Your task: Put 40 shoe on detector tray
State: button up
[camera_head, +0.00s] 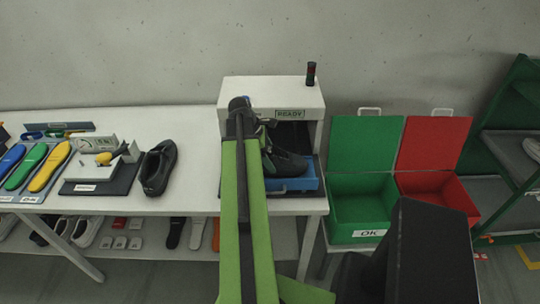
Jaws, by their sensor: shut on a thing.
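A black shoe (288,163) is at the blue tray (300,184) of the white detector (268,92), whose sign reads READY. My gripper (266,138) is at the shoe's left, upper end and is shut on it. My green and black arm hides part of the gripper, the shoe and the tray. I cannot tell whether the shoe's sole touches the tray. No size number is readable on the shoe.
Another black shoe (158,168) stands on the white table (190,140), beside a dark fixture board (98,179). Colored insoles (48,167) lie at left. A green OK box (362,205) and a red box (440,190) stand open at right. A dark signal lamp (311,75) tops the detector.

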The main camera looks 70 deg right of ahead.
jog(key=shift+f+b, duration=0.55)
jog(key=o, duration=1.7)
jog(key=shift+w+r+p, duration=0.1)
jog(key=shift+r+p, duration=0.3)
jog(key=p+v, duration=1.5)
jog(key=v, duration=0.1)
jog(key=shift+w+a+r, duration=0.1)
jog(key=shift+w+r, duration=0.1)
jog(key=shift+r, duration=0.1)
